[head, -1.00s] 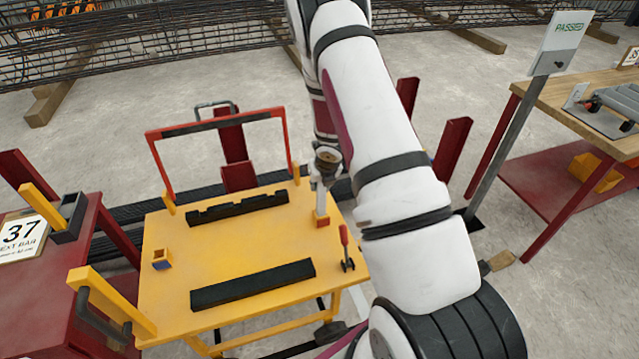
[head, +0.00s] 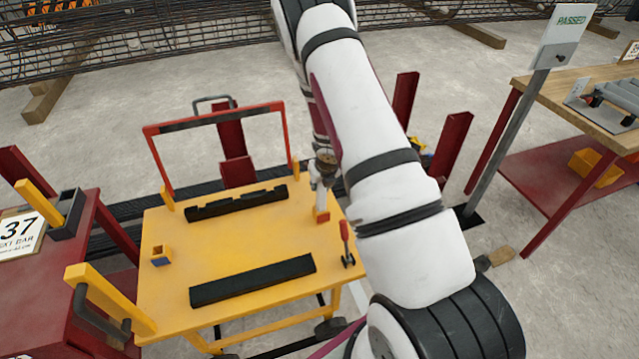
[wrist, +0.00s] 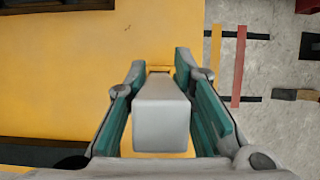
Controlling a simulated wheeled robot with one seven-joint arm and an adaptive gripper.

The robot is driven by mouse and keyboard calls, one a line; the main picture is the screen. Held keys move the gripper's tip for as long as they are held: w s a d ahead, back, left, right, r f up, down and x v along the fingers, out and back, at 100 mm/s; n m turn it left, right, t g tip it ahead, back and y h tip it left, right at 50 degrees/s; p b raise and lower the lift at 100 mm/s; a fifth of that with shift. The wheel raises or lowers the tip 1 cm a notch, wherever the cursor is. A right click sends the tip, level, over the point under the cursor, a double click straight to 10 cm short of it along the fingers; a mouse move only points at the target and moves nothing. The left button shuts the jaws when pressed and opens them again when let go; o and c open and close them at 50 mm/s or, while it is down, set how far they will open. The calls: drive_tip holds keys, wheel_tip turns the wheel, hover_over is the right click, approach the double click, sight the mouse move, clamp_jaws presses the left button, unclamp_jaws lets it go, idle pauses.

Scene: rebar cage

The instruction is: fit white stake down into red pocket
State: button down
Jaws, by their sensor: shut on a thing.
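My gripper (head: 322,185) is shut on the white stake (wrist: 162,115), which sits between its green-lined fingers in the wrist view. In the head view the stake (head: 321,201) hangs roughly upright below the fingers, over the right part of the yellow table. The red pocket (head: 322,217) is a small red-orange block directly under the stake. The stake's lower end meets the pocket in the picture, but I cannot tell whether it is inside or just above. In the wrist view the stake hides what lies below it.
A blue-and-yellow pocket (head: 161,255) sits at the table's left. Black bar rests (head: 252,280) and a red hoop frame (head: 215,119) are nearby. The yellow tabletop (head: 225,240) between is clear.

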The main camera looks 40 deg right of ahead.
drive_tip(key=c, duration=1.3)
unclamp_jaws()
drive_tip(key=v, duration=1.2)
drive_tip(key=s+a+r+m+t+h, duration=0.1)
drive_tip(key=s+a+r+m+h, duration=0.1)
drive_tip(key=r+m, duration=0.75)
drive_tip(key=s+a+r+m+h, duration=0.1)
drive_tip(key=s+a+r+m, duration=0.15)
drive_tip(key=r+m, duration=0.7)
drive_tip(key=s+a+r+m+y, duration=0.2)
drive_tip(key=s+a+r+m, duration=0.3)
drive_tip(key=s, duration=0.6)
drive_tip(key=s+a+r+m+y, duration=0.2)
drive_tip(key=s+a+r+m, duration=0.4)
drive_tip(key=s+a+m, duration=0.3)
drive_tip(key=shift+s+a+r+g, duration=0.3)
drive_tip(key=shift+s+a, duration=0.6)
drive_tip(key=shift+a, duration=0.2)
